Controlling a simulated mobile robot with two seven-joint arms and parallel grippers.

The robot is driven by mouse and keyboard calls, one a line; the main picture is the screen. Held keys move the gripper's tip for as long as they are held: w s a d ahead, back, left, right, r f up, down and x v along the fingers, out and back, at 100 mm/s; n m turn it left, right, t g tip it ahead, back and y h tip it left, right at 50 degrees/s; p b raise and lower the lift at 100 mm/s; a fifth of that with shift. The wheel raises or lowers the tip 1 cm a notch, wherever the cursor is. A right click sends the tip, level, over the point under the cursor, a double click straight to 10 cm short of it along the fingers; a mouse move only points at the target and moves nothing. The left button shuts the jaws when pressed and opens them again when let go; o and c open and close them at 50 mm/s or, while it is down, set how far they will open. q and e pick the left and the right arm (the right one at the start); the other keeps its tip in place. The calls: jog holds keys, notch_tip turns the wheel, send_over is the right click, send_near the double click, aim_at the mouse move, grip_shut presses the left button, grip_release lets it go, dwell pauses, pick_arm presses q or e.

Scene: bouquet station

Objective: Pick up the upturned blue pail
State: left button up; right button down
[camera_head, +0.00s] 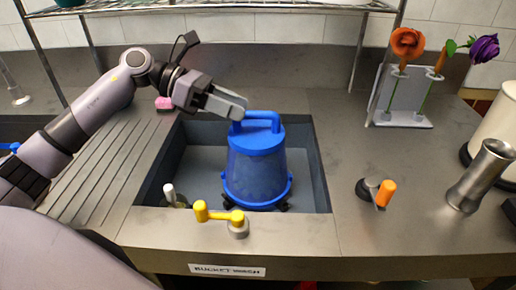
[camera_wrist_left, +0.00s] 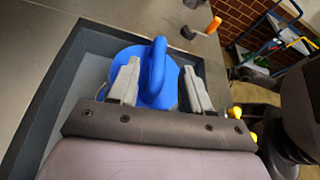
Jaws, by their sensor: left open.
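The blue pail (camera_head: 256,165) stands upturned in the sink basin, its wide rim down and a bar handle (camera_head: 262,116) on top. My left gripper (camera_head: 238,106) is at the top of the pail, reaching in from the left. In the left wrist view its two fingers (camera_wrist_left: 162,68) are open, one on each side of the blue handle (camera_wrist_left: 157,62). The handle stands between them, with gaps showing on both sides. The pail's round top (camera_wrist_left: 115,70) shows beneath the fingers. My right gripper is in neither view.
The grey basin (camera_head: 190,155) surrounds the pail. Yellow tap levers (camera_head: 218,214) stand at its front edge and an orange-handled tap (camera_head: 386,190) to the right. A metal vase (camera_head: 481,175) and flower rack (camera_head: 405,100) stand farther right. A wire shelf (camera_head: 230,8) hangs behind.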

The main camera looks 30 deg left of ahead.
aim_at(255, 114)
pick_arm(q)
jog(key=p+x, duration=0.1)
jog(key=x, duration=0.4)
jog(key=shift+f, duration=0.15)
grip_shut()
jog(key=shift+w, duration=0.1)
